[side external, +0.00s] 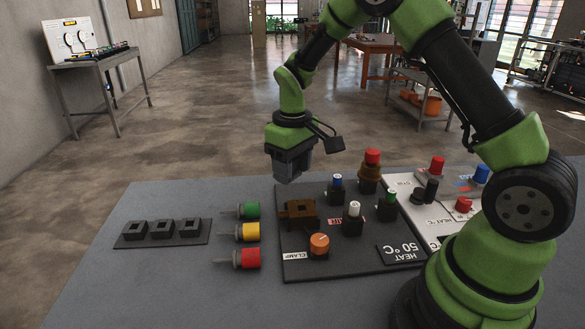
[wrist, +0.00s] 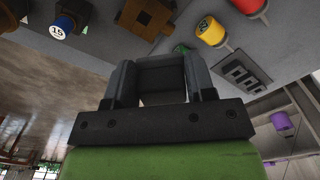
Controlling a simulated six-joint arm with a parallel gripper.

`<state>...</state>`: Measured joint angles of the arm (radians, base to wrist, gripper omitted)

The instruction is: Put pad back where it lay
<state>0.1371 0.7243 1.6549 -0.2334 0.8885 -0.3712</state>
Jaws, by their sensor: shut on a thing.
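My gripper (side external: 289,172) hangs in the air above the back left part of the dark board, pointing down. In the wrist view its two fingers (wrist: 162,88) are closed on a dark grey block, likely the pad (wrist: 163,76), which spans the gap between them. In the side view the pad is hard to tell from the dark fingers. The brown clamp block (side external: 300,212) with a square hole sits on the board below my gripper, clearly apart from it. It also shows in the wrist view (wrist: 146,18).
The dark board (side external: 345,268) carries capped posts and an orange knob (side external: 319,244). Green (side external: 249,210), yellow (side external: 248,231) and red (side external: 247,257) cylinders lie left of it. Further left is a black strip (side external: 128,243) with three square holders. The front left tabletop is clear.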

